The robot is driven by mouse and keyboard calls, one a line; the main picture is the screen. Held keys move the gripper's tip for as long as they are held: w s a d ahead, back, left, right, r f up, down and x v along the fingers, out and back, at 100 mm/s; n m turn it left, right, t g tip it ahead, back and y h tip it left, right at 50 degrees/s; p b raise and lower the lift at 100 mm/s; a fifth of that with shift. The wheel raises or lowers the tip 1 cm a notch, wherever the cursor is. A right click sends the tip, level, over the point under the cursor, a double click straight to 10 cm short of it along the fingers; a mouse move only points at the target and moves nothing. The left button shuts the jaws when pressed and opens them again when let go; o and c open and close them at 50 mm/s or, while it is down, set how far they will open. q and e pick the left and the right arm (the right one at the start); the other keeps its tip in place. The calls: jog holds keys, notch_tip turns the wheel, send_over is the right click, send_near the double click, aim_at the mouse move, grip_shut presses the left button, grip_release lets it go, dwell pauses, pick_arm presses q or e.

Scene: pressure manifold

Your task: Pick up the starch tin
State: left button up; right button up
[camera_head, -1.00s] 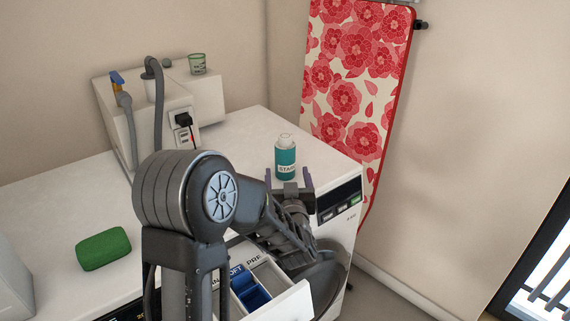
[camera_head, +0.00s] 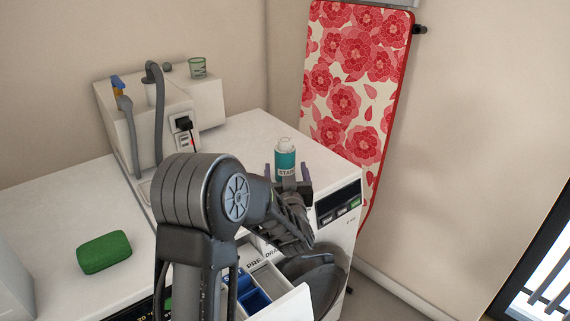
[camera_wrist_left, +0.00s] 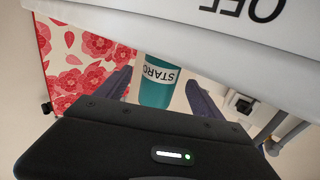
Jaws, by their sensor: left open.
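The starch tin (camera_head: 286,160) is a teal cylinder with a white label and pale top. It stands upright on the white worktop near the right end. My left gripper (camera_head: 288,172) is open, with a finger on either side of the tin in the head view. In the left wrist view the tin (camera_wrist_left: 158,78) shows between the two fingertips (camera_wrist_left: 158,88), its label partly readable. I cannot tell whether either finger touches it. The tin's lower part is hidden behind the gripper in the head view. My right gripper is not in view.
A green block (camera_head: 104,252) lies on the worktop at left. An open drawer (camera_head: 262,284) juts out below my arm. A floral ironing board (camera_head: 350,85) leans on the wall.

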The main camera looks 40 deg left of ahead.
aim_at(285, 139)
pick_arm(q)
jog(key=x, duration=0.4)
dwell(0.5)
jog(key=c, duration=1.6)
jog(key=shift+r, duration=0.3)
jog(key=shift+r+p, duration=0.6)
jog(key=shift+r, duration=4.15)
